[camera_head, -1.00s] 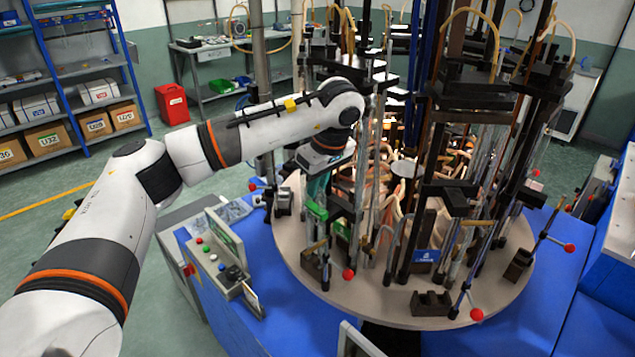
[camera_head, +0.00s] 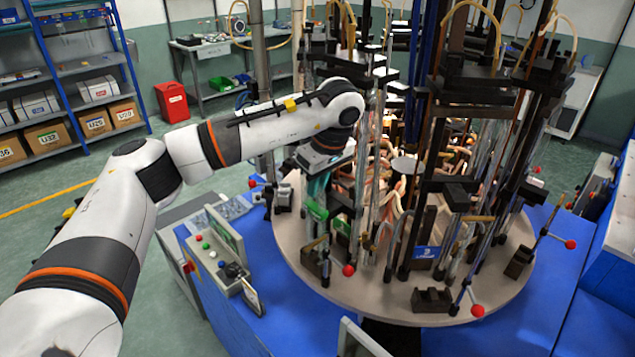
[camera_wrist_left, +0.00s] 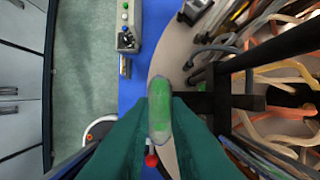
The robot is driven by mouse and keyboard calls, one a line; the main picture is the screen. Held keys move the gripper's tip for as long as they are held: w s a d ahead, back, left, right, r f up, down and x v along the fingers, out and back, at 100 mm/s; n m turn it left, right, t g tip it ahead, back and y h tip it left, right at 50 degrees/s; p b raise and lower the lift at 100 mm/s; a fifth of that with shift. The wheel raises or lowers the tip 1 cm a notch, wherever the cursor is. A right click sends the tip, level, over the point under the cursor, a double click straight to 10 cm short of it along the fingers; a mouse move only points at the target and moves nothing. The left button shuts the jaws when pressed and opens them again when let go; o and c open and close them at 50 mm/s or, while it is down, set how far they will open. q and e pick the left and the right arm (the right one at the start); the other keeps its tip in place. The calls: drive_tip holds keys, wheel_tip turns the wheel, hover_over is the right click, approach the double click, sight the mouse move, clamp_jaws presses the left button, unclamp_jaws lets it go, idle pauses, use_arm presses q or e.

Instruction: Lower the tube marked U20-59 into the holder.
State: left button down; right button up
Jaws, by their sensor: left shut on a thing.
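My left gripper (camera_head: 318,188) is at the left side of the round machine, pointing down, its teal fingers partly hidden by the machine's rods. In the left wrist view its fingers (camera_wrist_left: 158,140) are shut on a clear tube with green inside (camera_wrist_left: 158,108), seen nearly end-on. No marking on the tube can be read. In the head view a green part (camera_head: 316,209) shows just below the fingers. Dark holder blocks sit on the round plate, one below the gripper (camera_head: 312,262) and one at the front (camera_head: 432,300). Whether the tube touches a holder cannot be told.
The round plate (camera_head: 370,302) is crowded with upright rods, clear tubes, hoses and red-knobbed levers close to my gripper. A control box (camera_head: 218,262) stands on the blue base to the left. Open floor lies further left.

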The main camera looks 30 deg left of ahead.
use_arm(q)
drive_tip(key=shift+f+b, duration=0.65)
drive_tip(key=shift+f, duration=0.45)
drive_tip(key=c, duration=1.3)
unclamp_jaws()
drive_tip(key=shift+r, duration=0.15)
drive_tip(key=shift+r+p, duration=1.5)
drive_tip(key=shift+r, duration=0.7)
drive_tip(key=shift+r, duration=0.1)
